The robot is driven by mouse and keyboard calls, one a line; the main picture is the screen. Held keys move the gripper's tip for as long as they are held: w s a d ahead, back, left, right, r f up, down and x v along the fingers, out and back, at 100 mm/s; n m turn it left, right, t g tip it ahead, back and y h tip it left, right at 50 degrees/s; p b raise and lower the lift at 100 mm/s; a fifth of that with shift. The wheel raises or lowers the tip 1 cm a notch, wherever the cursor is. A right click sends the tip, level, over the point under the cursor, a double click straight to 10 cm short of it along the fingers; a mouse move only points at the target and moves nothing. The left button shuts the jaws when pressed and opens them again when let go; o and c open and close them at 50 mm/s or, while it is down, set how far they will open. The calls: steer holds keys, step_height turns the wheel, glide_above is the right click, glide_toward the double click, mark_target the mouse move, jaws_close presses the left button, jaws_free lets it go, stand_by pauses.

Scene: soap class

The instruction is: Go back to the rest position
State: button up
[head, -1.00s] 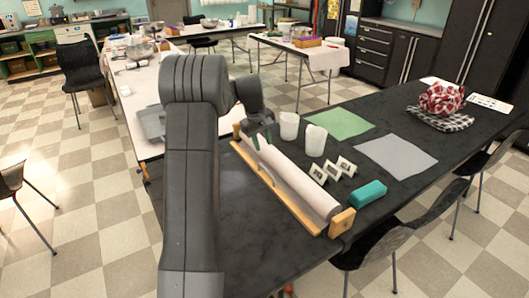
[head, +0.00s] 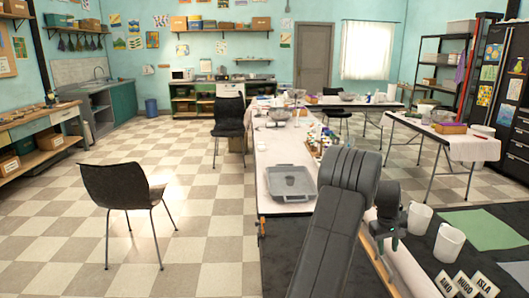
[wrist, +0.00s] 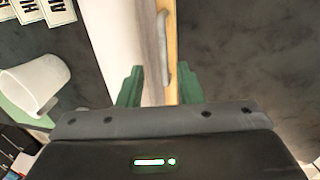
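My gripper (wrist: 160,88) shows two green fingers spread apart in the wrist view, with nothing held between them. It points down over the paper roll holder's wooden rail (wrist: 173,60), beside the white paper roll (wrist: 112,35). In the head view my gripper (head: 388,238) is low on the right, at the end of my dark grey arm, above the far part of the white roll (head: 408,272). My arm hides part of the black table.
Two white cups (head: 448,243) and name cards (head: 466,284) stand right of the roll. A green sheet (head: 480,229) lies beyond. A grey tray (head: 291,182) is on the white table. A black chair (head: 124,196) stands left on open checkered floor.

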mark_target(386, 264)
steer(key=f, duration=0.4)
steer(key=d+f, duration=0.1)
steer(key=f, duration=0.1)
stand_by(0.3)
